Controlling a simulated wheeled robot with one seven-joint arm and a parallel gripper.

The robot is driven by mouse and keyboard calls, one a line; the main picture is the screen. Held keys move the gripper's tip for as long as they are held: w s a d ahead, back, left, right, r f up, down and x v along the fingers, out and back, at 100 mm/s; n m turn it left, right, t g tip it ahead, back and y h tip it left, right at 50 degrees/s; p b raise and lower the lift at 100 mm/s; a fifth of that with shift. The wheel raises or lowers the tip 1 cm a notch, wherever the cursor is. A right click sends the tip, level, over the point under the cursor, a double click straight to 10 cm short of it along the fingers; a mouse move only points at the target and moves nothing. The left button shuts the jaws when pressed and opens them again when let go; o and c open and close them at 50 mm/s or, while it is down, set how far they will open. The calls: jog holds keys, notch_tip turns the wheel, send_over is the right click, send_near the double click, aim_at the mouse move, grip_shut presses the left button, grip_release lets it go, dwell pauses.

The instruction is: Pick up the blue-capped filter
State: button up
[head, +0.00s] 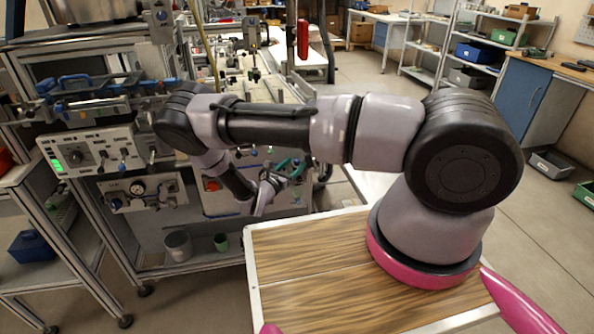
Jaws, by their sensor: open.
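I cannot pick out the blue-capped filter with certainty. Blue-coloured fittings (75,82) sit along a horizontal pipe assembly on the upper left of the metal-framed machine, but their details are too small to tell. My gripper (268,192) hangs at the end of my arm in front of the machine's lower right panel. It is open, and I see nothing held in it. A teal-green part (291,165) shows close beside it; I cannot tell whether they touch. My arm hides part of the machine behind it.
The machine carries a control panel (95,150) and a gauge panel (141,191). A grey bucket (178,246) and a green cup (221,242) stand on its low shelf. A side rack (60,280) is at left. Open floor (385,90) lies behind my arm.

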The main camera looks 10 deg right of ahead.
grip_shut()
jog(key=shift+r, duration=0.15)
jog(key=shift+r, duration=1.25)
jog(key=shift+s+a+f+t+h, duration=0.15)
jog(key=shift+s+t+h, duration=0.1)
jog(key=shift+t+h, duration=0.15)
